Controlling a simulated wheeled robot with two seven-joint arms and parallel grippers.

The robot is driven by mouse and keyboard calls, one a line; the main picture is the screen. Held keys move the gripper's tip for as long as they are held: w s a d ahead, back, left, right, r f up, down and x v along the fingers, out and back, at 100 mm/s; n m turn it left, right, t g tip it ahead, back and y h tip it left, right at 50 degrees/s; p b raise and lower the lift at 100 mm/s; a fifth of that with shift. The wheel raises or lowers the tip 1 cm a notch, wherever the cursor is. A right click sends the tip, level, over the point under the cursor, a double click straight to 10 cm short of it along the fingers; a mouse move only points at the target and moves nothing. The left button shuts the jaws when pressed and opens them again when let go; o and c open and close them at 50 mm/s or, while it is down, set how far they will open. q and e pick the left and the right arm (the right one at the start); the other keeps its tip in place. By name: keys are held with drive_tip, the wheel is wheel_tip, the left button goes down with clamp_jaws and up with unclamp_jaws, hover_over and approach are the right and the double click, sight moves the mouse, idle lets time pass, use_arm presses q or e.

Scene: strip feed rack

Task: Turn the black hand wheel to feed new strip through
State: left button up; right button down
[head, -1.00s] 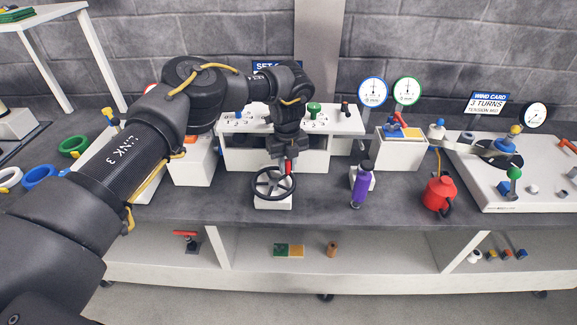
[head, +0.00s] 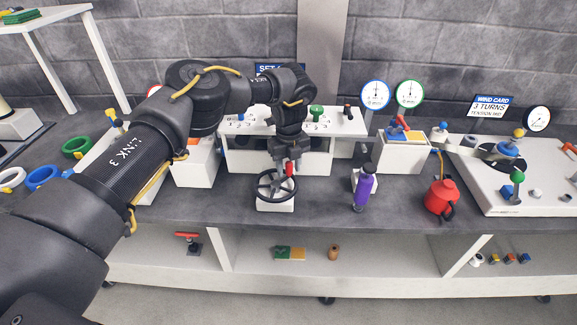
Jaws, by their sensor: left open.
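The black hand wheel (head: 276,197) lies on a small white block on the bench, in the middle of the head view. A red handle (head: 290,169) stands up at the wheel's back right rim. My left gripper (head: 286,166) points down from above at this handle. It is open, with its fingers about the handle; whether they touch it cannot be told. The strip rack at the right (head: 535,185) has a white base plate with a blue and yellow knob on a dark disc. My right gripper is not in view.
A purple bottle (head: 365,186) and a red can (head: 440,196) stand right of the wheel. A white stepped stand (head: 315,160) is behind it. Round gauges (head: 375,95) and a wind card (head: 490,107) reading 3 turns stand at the back. Bare bench lies in front.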

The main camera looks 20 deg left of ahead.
use_arm(q)
drive_tip(key=shift+r, duration=0.1)
drive_tip(key=shift+r, duration=0.35)
wheel_tip(320, 180, up, 10)
drive_tip(key=shift+b, duration=0.7)
